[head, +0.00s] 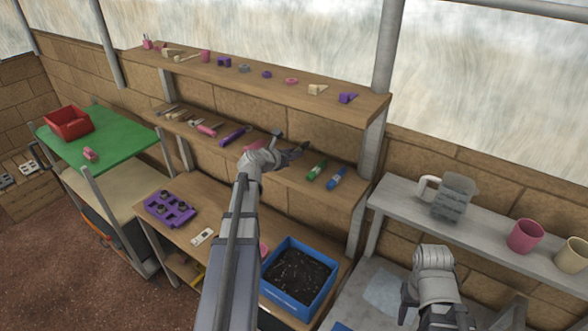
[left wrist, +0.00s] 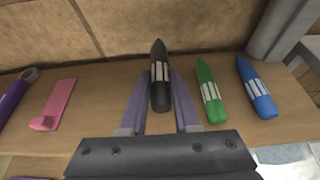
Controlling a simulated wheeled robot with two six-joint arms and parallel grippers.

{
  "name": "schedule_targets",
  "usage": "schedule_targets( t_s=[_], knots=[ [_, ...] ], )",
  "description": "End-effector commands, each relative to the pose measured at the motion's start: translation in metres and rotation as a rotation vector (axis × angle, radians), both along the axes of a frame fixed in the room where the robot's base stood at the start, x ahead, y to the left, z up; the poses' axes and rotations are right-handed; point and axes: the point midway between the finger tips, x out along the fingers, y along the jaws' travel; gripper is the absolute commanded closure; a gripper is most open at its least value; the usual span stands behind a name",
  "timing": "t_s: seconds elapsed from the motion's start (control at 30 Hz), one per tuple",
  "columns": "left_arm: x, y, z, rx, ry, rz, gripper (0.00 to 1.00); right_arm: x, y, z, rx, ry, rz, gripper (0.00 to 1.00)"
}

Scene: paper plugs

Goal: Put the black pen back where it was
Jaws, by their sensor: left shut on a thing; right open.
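The black pen (left wrist: 160,76) shows between the two purple fingers of my left gripper (left wrist: 160,98) in the left wrist view. The gripper is shut on it, and the tip points toward the back wall. In the head view my left gripper (head: 287,147) is over the middle shelf (head: 275,172), left of the green pen. I cannot tell whether the black pen touches the shelf. The green pen (left wrist: 210,90) and blue pen (left wrist: 257,88) lie to its right. My right gripper (head: 435,308) is open, low at the right in the head view, its fingers partly hidden.
A pink piece (left wrist: 54,104) and a purple piece (left wrist: 14,94) lie left of the gripper on this shelf. The upper shelf (head: 300,97) holds small items above. A blue bin of dark soil (head: 283,303) stands below. A shelf post (head: 368,150) rises right of the pens.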

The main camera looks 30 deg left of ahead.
Motion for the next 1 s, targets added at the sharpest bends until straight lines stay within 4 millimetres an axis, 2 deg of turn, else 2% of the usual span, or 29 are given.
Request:
schedule_targets(
  t_s=[0.17, 0.43, 0.77, 0.93, 0.97, 1.0],
  knots=[
    [0.0, 0.0, -0.01, 0.0, 0.0, 0.0, 1.0, 0.0, 0.0, -0.01, 0.0, 0.0, 0.001, 0.5],
    [0.0, 0.0, -0.045, 0.0, 0.0, 0.0, 1.0, 0.0, 0.0, -0.045, 0.001, -0.002, 0.001, 0.5],
    [0.0, 0.0, -0.045, 0.0, 0.0, 0.0, 1.0, 0.0, 0.0, -0.045, 0.001, -0.002, 0.001, 0.5],
    [0.0, 0.0, -0.05, 0.0, 0.0, 0.0, 1.0, 0.0, 0.0, -0.05, 0.001, -0.002, 0.0, 0.5],
    [0.0, 0.0, -0.05, 0.0, 0.0, 0.0, 0.69, 0.0, 0.0, -0.05, 0.001, -0.002, 0.0, 0.5],
    [0.0, 0.0, -0.049, 0.0, 0.0, 0.0, 0.64, 0.0, 0.0, -0.049, 0.001, -0.002, 0.0, 0.5]
  ],
)
